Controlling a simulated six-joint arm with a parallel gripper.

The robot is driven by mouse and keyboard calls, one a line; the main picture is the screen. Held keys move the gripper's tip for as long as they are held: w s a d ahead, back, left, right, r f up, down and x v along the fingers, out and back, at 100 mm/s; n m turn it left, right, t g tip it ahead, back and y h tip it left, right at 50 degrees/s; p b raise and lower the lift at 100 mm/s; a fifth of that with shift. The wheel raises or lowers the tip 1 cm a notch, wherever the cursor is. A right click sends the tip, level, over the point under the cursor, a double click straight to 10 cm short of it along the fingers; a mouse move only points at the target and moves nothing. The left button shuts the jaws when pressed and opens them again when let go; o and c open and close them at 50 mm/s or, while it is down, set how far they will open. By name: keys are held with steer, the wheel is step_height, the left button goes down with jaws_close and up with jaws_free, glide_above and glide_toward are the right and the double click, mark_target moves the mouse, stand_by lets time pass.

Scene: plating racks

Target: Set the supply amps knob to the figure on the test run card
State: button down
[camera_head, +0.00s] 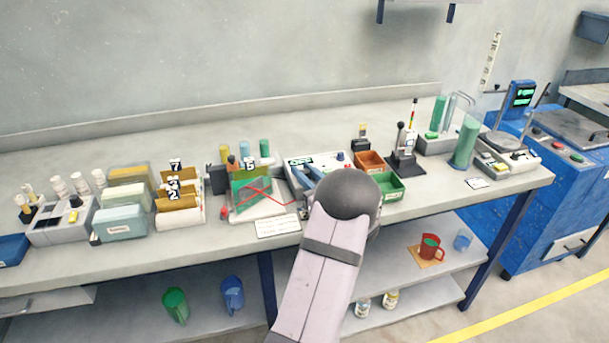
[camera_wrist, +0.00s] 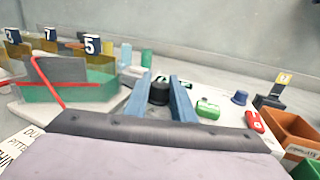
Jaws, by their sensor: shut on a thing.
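The supply (camera_head: 325,159) is a pale box with a lit green display at the back middle of the bench; its panel also shows in the wrist view (camera_wrist: 222,121). My gripper (camera_head: 308,177) reaches over it. In the wrist view my gripper's blue fingers (camera_wrist: 160,88) stand on both sides of a black knob (camera_wrist: 158,93) and are shut on it. The display is mostly hidden behind the fingers there. A white printed card (camera_head: 278,227) lies in front of the green tank; part of it shows in the wrist view (camera_wrist: 18,148). Its figures are too small or cut off to read.
A green-filled tank (camera_wrist: 75,88) with a red lead stands left of my gripper. A green switch (camera_wrist: 207,109), a blue knob (camera_wrist: 239,98) and a red part (camera_wrist: 255,121) sit right of the black knob. Orange (camera_head: 370,159) and green bins (camera_head: 391,186) stand close on the right.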

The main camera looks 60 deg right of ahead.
steer(key=m+g+h+b, duration=0.3)
steer(key=h+b, duration=0.1)
steer(key=shift+a+f, duration=0.1)
steer(key=shift+f, duration=0.15)
steer(key=shift+r+m+g+h+b, duration=0.1)
steer(key=shift+m+g+h+b, duration=0.45)
steer(key=shift+b, duration=0.3)
steer(key=shift+r+m+g, duration=0.1)
steer(key=shift+m+g, duration=0.15)
steer(key=shift+g, duration=0.1)
steer(key=c, duration=1.8)
jaws_free()
steer(key=shift+b+v, duration=0.85)
steer(key=shift+v, duration=2.75)
